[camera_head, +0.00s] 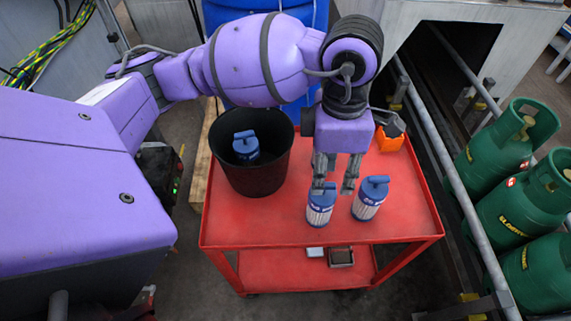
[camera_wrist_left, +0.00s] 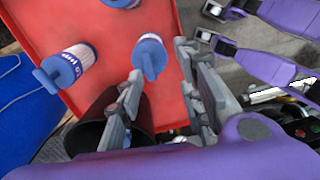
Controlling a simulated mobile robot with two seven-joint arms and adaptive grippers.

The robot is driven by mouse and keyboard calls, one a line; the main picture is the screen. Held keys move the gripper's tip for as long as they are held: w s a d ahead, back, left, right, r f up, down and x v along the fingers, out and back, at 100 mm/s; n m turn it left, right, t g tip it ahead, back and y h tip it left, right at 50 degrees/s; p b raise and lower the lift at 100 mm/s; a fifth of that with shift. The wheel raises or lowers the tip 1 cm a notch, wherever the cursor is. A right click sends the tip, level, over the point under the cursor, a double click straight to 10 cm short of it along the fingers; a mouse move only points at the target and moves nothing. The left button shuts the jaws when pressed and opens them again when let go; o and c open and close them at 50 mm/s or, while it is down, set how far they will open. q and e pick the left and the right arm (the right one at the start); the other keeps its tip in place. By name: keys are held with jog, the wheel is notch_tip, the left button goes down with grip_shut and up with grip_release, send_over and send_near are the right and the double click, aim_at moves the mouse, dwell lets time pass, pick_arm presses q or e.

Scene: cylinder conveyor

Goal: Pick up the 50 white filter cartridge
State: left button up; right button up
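My left gripper (camera_head: 335,186) hangs open over the red cart, fingers pointing down. It also shows in the left wrist view (camera_wrist_left: 163,108). A white filter cartridge with a blue cap (camera_head: 320,210) stands just below it; one finger overlaps the cap in the head view. In the wrist view this cartridge (camera_wrist_left: 150,58) shows cap-first, just beyond the open fingers, not gripped. A second cartridge (camera_head: 368,203) stands to its right and is cut off at the wrist view's top (camera_wrist_left: 120,3). A third (camera_wrist_left: 70,68) shows only in the wrist view. My right gripper is not seen.
A black bin (camera_head: 258,180) on the red cart (camera_head: 410,215) holds a blue-capped cartridge (camera_head: 246,146). An orange object (camera_head: 390,138) sits at the far right corner. Green gas cylinders (camera_head: 505,205) stand beyond a rail at right. The cart's right front is clear.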

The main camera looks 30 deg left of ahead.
aim_at(326, 184)
pick_arm(q)
jog(key=shift+w+a+r, duration=0.1)
jog(key=shift+w+a, duration=0.4)
jog(key=shift+w, duration=0.05)
jog(key=shift+a+f, duration=0.1)
jog(key=shift+f, duration=0.25)
notch_tip(326, 184, down, 6)
jog(key=shift+f, duration=0.25)
grip_shut()
jog(key=shift+r, duration=0.1)
